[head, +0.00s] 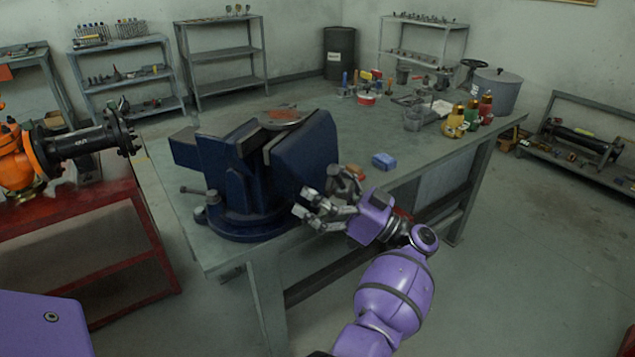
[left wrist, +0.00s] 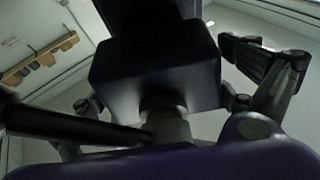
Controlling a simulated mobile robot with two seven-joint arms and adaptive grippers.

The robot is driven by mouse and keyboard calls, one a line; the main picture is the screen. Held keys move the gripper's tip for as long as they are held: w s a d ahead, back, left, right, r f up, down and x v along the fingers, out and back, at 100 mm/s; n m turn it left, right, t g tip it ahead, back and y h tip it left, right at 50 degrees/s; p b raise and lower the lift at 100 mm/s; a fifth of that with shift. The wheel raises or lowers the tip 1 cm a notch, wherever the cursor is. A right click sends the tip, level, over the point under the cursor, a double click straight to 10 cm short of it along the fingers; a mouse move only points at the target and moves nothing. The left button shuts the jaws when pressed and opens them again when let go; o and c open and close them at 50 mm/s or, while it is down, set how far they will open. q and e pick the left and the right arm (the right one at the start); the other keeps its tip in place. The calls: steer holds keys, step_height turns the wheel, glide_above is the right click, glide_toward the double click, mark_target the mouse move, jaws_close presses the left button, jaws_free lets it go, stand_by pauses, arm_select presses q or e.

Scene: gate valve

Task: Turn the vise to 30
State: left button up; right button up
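The dark blue vise (head: 240,190) is bolted on the near left corner of the grey workbench (head: 235,258). One finger (left wrist: 275,80) stands clear at the right. Contact with the bar cannot be told. No scale reading is legible.
A blue box (head: 384,161) lies right of the vise. A red stand (head: 80,215) with an orange and black pipe valve is at the left.

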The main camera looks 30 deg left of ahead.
stand_by(0.3)
arm_select(q)
steer(key=v, duration=1.2)
stand_by(0.4)
